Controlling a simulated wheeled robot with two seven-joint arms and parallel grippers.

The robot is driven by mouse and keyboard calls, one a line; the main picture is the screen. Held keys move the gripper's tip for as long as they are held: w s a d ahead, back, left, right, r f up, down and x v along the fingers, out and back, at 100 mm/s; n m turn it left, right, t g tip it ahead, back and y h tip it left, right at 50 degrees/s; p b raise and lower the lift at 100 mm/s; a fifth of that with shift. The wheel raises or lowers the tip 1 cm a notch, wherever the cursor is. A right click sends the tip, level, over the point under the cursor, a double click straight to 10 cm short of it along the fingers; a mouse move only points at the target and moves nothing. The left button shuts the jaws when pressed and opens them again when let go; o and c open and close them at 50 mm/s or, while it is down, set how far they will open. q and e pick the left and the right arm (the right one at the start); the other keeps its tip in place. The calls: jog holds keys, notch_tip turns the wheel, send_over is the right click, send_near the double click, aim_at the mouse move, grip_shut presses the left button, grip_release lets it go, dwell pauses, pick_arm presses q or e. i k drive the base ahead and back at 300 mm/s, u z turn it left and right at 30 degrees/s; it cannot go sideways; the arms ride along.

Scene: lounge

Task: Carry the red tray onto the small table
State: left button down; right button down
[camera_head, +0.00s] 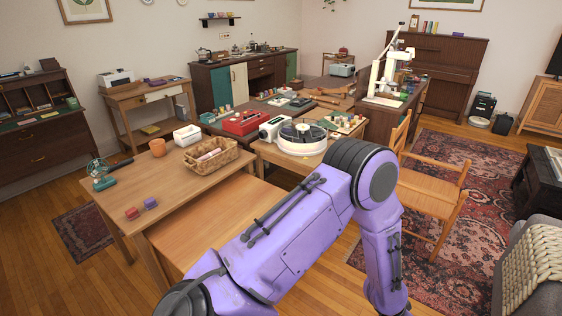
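A red tray-like thing (245,122) lies on the dark work table in the middle distance. It is small in the picture, and I cannot tell what lies in it. A light wooden table (112,205) stands at left, with a lower wooden table (215,222) right beside it. I cannot tell which table is the small one. A purple arm of mine crosses the foreground from the bottom left, bends near the middle and drops to the bottom edge. Neither of my grippers is in view.
A turntable (302,137) sits beyond my arm. A wooden chair (432,195) stands right on a patterned rug (470,160).

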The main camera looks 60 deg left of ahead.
aim_at(234, 220)
jog(key=u, duration=0.6)
jog(key=i, duration=2.3)
jog(key=u, duration=3.35)
jog(key=i, duration=1)
jog(key=z, duration=0.05)
